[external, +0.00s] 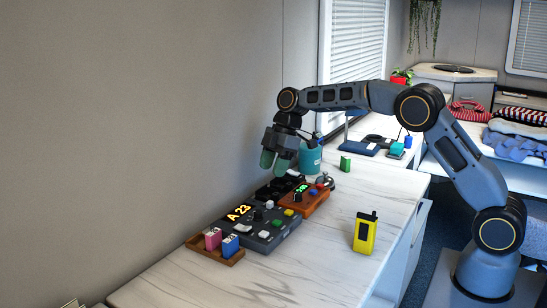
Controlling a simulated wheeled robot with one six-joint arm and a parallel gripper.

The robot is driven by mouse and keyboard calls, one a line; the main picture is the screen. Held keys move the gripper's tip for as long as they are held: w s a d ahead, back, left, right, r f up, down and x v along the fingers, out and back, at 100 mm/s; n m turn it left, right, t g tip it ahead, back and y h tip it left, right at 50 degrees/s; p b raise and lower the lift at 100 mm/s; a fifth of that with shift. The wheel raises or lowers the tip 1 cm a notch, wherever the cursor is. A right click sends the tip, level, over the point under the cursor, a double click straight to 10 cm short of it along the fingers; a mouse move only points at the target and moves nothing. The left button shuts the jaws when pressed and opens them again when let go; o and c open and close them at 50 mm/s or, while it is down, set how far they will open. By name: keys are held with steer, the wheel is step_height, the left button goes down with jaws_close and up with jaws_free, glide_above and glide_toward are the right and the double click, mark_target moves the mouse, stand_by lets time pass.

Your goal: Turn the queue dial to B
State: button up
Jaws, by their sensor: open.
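The dark grey queue console (262,238) lies on the counter near the wall, with an amber display (239,212) reading "A 23". A small dark knob (258,214), which looks like the queue dial, sits right of the display. Its pointer direction is too small to read. White, green and yellow buttons are on the same console. My gripper (276,165) hangs pointing down, above and behind the console, with green fingertips. It is open, holds nothing visible and is apart from the dial.
A wooden tray (226,258) with pink and blue blocks stands in front of the console. An orange box (312,203) with a green display is at its right. A yellow handheld device (365,232) stands on clear counter. A teal mug (310,160) is close behind my gripper.

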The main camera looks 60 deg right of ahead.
mark_target(258, 211)
steer(key=x, duration=1.3)
steer(key=shift+c, duration=0.2)
steer(key=c, duration=0.8)
